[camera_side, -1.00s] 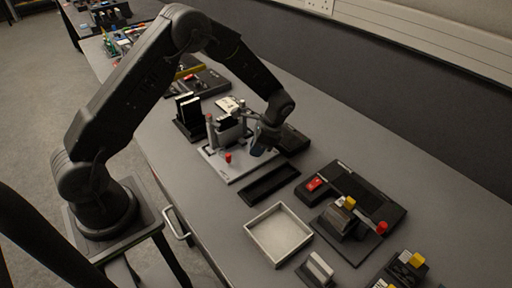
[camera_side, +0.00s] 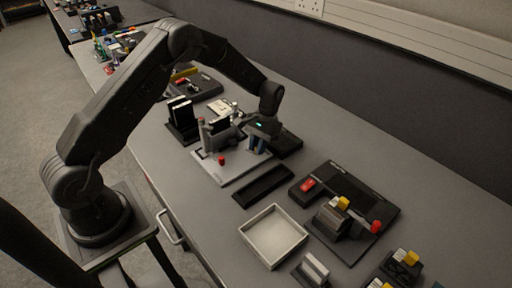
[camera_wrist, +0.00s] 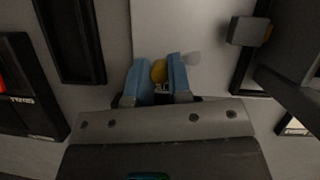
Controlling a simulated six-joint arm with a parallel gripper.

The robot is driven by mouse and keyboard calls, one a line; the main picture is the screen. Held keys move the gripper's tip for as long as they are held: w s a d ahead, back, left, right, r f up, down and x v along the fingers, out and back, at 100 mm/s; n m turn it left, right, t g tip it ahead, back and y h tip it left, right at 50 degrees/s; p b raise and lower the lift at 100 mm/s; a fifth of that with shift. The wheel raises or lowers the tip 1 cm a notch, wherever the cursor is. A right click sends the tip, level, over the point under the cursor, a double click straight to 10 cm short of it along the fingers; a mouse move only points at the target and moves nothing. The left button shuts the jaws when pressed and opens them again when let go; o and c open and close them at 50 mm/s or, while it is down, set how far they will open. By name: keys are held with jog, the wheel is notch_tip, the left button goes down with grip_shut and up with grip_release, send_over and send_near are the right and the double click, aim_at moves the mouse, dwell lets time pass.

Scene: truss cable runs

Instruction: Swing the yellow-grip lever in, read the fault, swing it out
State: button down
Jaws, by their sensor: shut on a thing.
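My gripper (camera_side: 257,146) is low at the right edge of a light grey fixture plate (camera_side: 238,176) in the side view. In the wrist view its two blue fingers (camera_wrist: 158,78) are closed on the yellow grip (camera_wrist: 159,71) of the lever, one finger on each side. The rest of the lever is mostly hidden. In the side view the gripper hides the yellow grip. The fixture carries grey posts (camera_side: 203,132) and a red knob (camera_side: 222,160). I see no readable fault display.
A long black tray (camera_side: 263,187) lies in front of the fixture, and a pale open tray (camera_side: 273,236) is nearer. A black board (camera_side: 345,205) with red and yellow parts stands at right. A black slotted rack (camera_side: 182,120) is close behind the fixture.

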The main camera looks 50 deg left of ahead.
jog(key=n, duration=0.1)
jog(key=n+h, duration=0.1)
jog(key=n, duration=0.1)
jog(key=w+n+t, duration=0.1)
jog(key=shift+w+a+n+h, duration=0.1)
jog(key=shift+a+n+h, duration=0.3)
dwell(0.4)
jog(key=c, duration=1.1)
grip_release()
jog(key=shift+o, duration=0.2)
jog(key=shift+r, duration=0.1)
jog(key=v, duration=1.3)
jog(key=shift+w+a+r, duration=0.15)
jog(key=shift+r, duration=0.2)
